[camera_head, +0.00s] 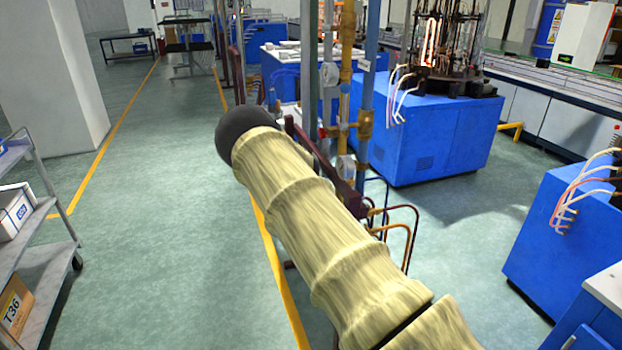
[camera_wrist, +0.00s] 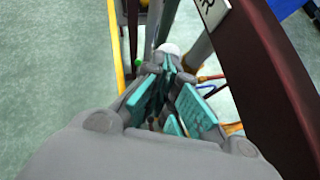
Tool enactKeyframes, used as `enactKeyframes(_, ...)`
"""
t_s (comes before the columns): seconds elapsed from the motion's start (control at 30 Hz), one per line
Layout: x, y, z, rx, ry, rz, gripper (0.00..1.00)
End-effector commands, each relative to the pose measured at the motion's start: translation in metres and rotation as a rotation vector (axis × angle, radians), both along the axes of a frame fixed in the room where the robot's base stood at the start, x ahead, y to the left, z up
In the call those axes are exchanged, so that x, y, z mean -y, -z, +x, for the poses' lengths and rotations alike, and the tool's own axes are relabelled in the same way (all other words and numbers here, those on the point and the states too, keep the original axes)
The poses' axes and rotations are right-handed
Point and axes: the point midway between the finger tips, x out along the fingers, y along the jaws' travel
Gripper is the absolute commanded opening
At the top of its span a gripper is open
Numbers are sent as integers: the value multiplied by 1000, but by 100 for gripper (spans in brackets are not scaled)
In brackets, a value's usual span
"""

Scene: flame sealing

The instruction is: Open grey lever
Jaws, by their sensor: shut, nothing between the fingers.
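My gripper (camera_wrist: 170,76) shows in the wrist view with its teal finger pads close together at the far end. Nothing shows held between them. Its tips are near upright grey pipes (camera_wrist: 199,47) and a small white round part (camera_wrist: 169,48). I cannot tell whether they touch. I cannot make out a grey lever for certain in either view. In the head view, my covered arm reaches toward the pipe stand (camera_head: 368,75), and my gripper is hidden. A brass valve (camera_head: 365,125) and a red-handled fitting (camera_head: 324,132) sit on the pipes.
A dark red beam (camera_wrist: 262,75) runs close along the right of my gripper in the wrist view. Blue machines (camera_head: 425,140) stand behind the pipes. A grey shelf cart (camera_head: 45,255) is at the left. The green floor (camera_head: 150,230) between is clear.

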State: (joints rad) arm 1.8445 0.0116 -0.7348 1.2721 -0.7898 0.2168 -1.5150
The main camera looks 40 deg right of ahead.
Motion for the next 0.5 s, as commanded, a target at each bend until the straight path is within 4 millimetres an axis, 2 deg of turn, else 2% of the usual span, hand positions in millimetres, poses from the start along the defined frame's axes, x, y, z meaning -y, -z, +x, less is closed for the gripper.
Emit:
enactKeyframes(0.2, 14, -6, 5, 2, 10, 2, 0)
enactKeyframes(0.5, 24, -8, 5, 1, 18, 1, 0)
